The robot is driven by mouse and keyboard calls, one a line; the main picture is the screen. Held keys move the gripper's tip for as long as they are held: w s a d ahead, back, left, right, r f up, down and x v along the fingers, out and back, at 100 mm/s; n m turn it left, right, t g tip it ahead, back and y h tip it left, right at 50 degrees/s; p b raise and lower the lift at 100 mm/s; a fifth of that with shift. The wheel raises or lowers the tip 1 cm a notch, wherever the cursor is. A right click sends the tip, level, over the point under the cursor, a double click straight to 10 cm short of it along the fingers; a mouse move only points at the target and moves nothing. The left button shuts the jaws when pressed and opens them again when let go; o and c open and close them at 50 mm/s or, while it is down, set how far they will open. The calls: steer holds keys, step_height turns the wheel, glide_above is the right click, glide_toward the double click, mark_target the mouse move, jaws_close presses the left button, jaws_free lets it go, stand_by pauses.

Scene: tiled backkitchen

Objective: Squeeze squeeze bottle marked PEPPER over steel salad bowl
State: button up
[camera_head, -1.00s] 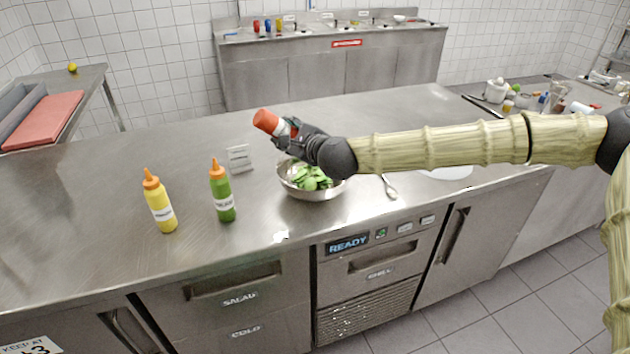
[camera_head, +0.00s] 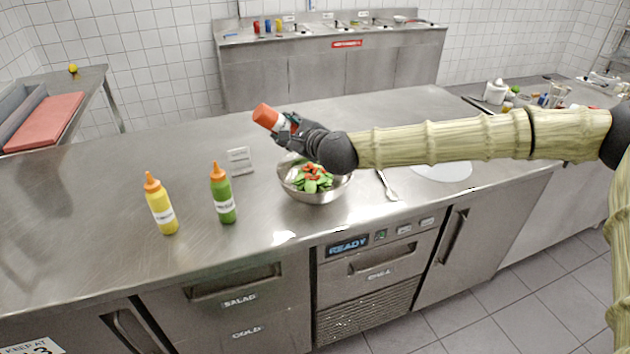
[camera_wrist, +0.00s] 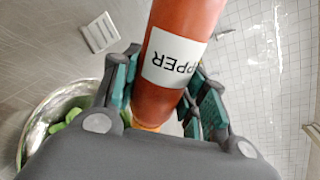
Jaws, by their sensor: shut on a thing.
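The red squeeze bottle (camera_head: 266,116) is held tilted above the steel salad bowl, its red base up and to the left. In the wrist view the bottle (camera_wrist: 187,22) shows a white label with "PPER" readable, upside down. My gripper (camera_head: 287,126) is shut around the bottle's middle; the nozzle end is mostly hidden by the gripper, with a bit of orange showing at the lower end in the wrist view. The steel salad bowl (camera_head: 318,198) stands on the counter below, holding green leaves with red pieces on top. Its rim also shows in the wrist view (camera_wrist: 32,122).
A yellow bottle (camera_head: 161,205) and a green bottle (camera_head: 223,195) stand upright on the steel counter left of the bowl. A small sign (camera_head: 239,160) stands behind them. A spoon (camera_head: 387,186) and a white plate (camera_head: 442,172) lie right of the bowl.

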steer(key=shift+r+p, duration=1.3)
steer(key=shift+r, duration=1.7)
